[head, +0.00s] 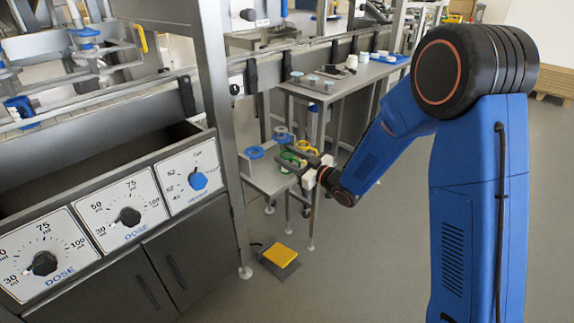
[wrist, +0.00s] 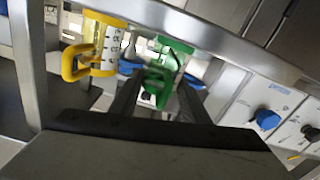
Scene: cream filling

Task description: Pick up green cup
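The green cup (wrist: 172,58) is in the upper middle of the wrist view, its handle (wrist: 155,92) turned toward me. My gripper (wrist: 160,84) has its two dark fingers apart, with the cup's handle side showing in the gap between them. I see no clear contact between the fingers and the cup. In the head view the green cup (head: 290,159) is small, just left of my gripper (head: 306,168), which partly blocks the view there. A yellow cup (wrist: 105,44) with a yellow handle stands to the left of the green one in the wrist view.
In the head view, the yellow cup (head: 306,147) is close behind the green one. A steel frame post (head: 222,130) rises to the left. A yellow pedal (head: 280,254) lies on the floor; floor to the right is open.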

